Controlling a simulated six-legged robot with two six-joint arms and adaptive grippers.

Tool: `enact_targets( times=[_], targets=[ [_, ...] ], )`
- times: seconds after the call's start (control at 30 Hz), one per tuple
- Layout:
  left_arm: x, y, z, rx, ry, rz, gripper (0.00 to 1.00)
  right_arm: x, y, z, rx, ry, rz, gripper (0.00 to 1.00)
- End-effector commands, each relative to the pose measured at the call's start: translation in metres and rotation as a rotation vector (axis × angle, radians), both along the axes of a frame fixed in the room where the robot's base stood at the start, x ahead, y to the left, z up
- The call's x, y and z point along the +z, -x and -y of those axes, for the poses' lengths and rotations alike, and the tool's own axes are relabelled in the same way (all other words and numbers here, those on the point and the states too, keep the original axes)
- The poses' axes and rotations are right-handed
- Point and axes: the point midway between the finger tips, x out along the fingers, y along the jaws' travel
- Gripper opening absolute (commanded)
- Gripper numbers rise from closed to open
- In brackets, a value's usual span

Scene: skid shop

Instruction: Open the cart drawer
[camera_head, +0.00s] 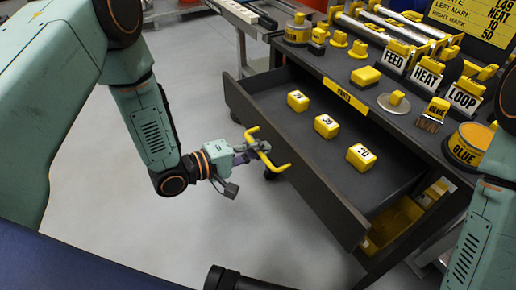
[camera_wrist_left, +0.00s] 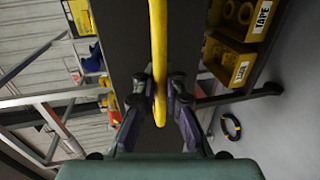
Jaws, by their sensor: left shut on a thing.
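The cart drawer (camera_head: 340,206) is pulled out of the dark cart, and its inside shows. It holds several yellow numbered blocks, such as the one marked 20 (camera_head: 361,157). Its yellow bar handle (camera_head: 268,158) is on the drawer's front side. My left gripper (camera_head: 257,148) is shut on the handle. In the left wrist view the handle (camera_wrist_left: 158,50) runs between the two fingers of the left gripper (camera_wrist_left: 160,95). My right gripper is not in view; part of my right arm shows at the right edge.
The cart top (camera_head: 325,62) carries FEED, HEAT and LOOP signs, a brush and a GLUE can (camera_head: 468,146). Yellow bins (camera_head: 395,222) sit below the drawer. The grey floor (camera_head: 240,235) in front of the drawer is clear.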

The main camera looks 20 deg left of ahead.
Motion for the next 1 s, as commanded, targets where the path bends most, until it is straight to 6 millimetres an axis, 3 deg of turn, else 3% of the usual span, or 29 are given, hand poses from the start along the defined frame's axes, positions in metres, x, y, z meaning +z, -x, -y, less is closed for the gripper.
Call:
enact_targets(
  times=[0.3,0.67,1.0],
  targets=[
    [0.001,0.000,-0.001,0.001,0.001,0.004,0.33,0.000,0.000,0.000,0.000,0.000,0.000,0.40],
    [0.001,0.004,-0.006,0.003,0.000,0.001,0.33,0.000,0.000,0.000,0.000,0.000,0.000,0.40],
    [0.010,0.030,-0.034,0.008,0.002,0.000,0.33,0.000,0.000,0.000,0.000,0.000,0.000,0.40]
  ],
)
